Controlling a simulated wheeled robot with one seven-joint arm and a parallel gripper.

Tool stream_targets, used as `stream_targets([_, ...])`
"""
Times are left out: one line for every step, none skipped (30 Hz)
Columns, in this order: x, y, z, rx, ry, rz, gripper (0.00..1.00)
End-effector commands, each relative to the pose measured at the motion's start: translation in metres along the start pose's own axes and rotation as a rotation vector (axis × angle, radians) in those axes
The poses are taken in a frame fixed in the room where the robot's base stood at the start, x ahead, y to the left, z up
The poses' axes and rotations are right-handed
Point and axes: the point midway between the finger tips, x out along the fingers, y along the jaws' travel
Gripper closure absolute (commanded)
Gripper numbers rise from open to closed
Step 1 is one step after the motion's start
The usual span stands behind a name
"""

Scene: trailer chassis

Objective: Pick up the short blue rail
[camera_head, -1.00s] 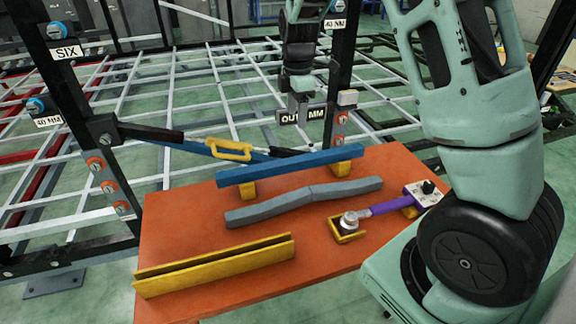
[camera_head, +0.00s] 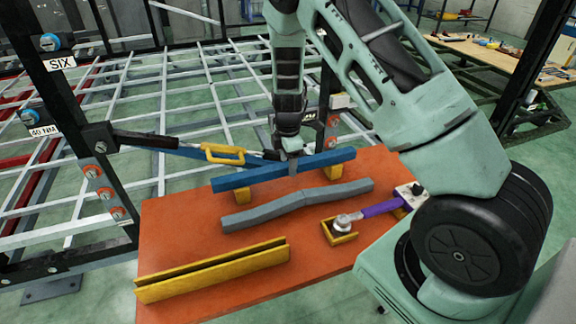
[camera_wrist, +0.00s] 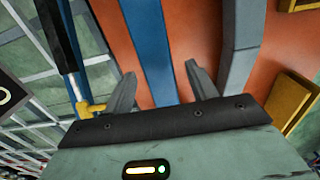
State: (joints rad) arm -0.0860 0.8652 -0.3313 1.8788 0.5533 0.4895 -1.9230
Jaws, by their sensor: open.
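The short blue rail (camera_head: 245,177) lies on two yellow supports at the back of the orange table. My gripper (camera_head: 291,162) is low over the rail, right of its middle. In the wrist view, the blue rail (camera_wrist: 150,40) passes between the two spread fingers of my gripper (camera_wrist: 162,82). The fingers are open, one on each side, with visible gaps to the rail. I cannot tell exactly how far down the fingertips reach beside it.
A grey bent rail (camera_head: 300,204) lies in front of the blue rail. A yellow channel (camera_head: 215,270) is at the front left of the orange table (camera_head: 205,232). A purple-handled tool (camera_head: 380,208) rests at the right. A strut with a yellow handle (camera_head: 222,154) runs behind.

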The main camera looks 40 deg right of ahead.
Motion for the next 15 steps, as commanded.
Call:
stream_targets([0.0055,-0.0008,0.0005,0.000,-0.001,-0.004,0.43])
stream_targets([0.0083,-0.0008,0.0003,0.001,0.000,-0.003,0.43])
stream_targets([0.0108,-0.0005,0.0002,0.001,0.000,-0.001,0.43])
stream_targets([0.0123,-0.0003,0.0001,0.000,0.000,-0.001,0.43])
stream_targets([0.0134,-0.0003,0.0001,0.000,0.000,0.000,0.43])
stream_targets([0.0142,-0.0002,0.0001,-0.001,0.000,0.000,0.43])
stream_targets([0.0144,-0.0002,0.0001,-0.001,0.000,0.000,0.43])
stream_targets([0.0144,-0.0001,0.0001,-0.001,0.000,0.000,0.43])
stream_targets([0.0143,-0.0001,0.0000,-0.001,0.000,0.000,0.43])
stream_targets([0.0143,-0.0001,0.0000,-0.001,0.000,0.000,0.43])
stream_targets([0.0142,-0.0001,0.0000,-0.001,0.000,0.000,0.43])
stream_targets([0.0142,-0.0001,0.0000,0.000,0.000,0.000,0.51])
stream_targets([0.0141,-0.0001,0.0000,0.000,0.000,0.000,0.59])
stream_targets([0.0141,-0.0001,0.0000,0.000,0.000,0.000,0.68])
stream_targets([0.0141,-0.0001,0.0000,0.000,0.000,0.000,0.79])
